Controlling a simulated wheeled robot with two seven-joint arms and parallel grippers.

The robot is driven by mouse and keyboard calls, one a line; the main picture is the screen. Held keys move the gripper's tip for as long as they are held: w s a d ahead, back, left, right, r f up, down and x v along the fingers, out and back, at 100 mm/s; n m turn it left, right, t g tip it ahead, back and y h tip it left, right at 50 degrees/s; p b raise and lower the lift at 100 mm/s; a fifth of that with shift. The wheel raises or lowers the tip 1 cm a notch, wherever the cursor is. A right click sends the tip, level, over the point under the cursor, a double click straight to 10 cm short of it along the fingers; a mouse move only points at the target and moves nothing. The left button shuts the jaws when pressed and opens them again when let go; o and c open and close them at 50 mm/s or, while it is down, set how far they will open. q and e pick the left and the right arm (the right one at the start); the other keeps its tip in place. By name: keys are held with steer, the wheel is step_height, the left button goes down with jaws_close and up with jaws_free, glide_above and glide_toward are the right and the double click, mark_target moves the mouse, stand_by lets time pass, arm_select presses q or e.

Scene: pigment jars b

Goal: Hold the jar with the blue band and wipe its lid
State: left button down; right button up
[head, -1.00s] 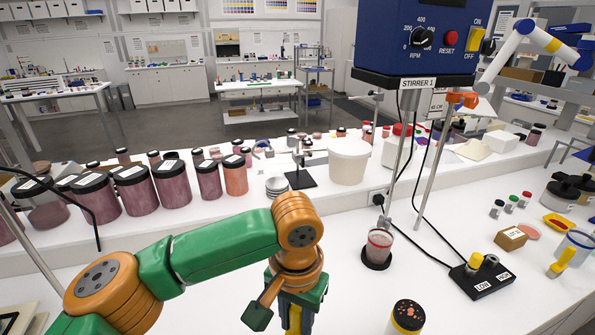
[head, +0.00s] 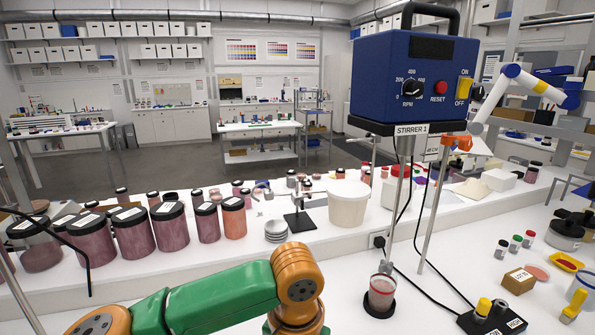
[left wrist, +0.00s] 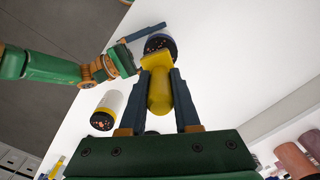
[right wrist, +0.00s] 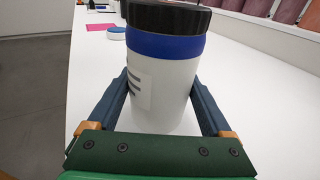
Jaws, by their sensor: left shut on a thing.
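The jar with the blue band (right wrist: 165,85) is white with a dark lid and stands upright between the fingers of my right gripper (right wrist: 160,90). Both fingers lie close along its sides; I cannot tell whether they press on it. In the left wrist view its speckled dark lid (left wrist: 162,43) shows at the top, with my right gripper (left wrist: 128,55) beside it. My left gripper (left wrist: 159,85) is shut on a yellow wiping tool (left wrist: 159,95). The tool's flat end overlaps the lid's near edge; contact is unclear. The head view shows neither jar nor grippers.
A white jar with a yellow band (left wrist: 106,108) stands on the table near my right arm. The stirrer (head: 415,85) stands at the right with a cup (head: 381,292) below. Dark-lidded pigment jars (head: 133,230) line the raised shelf.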

jaws_close()
steer(key=shift+s+f, duration=0.25)
steer(key=shift+f, duration=0.15)
stand_by(0.9)
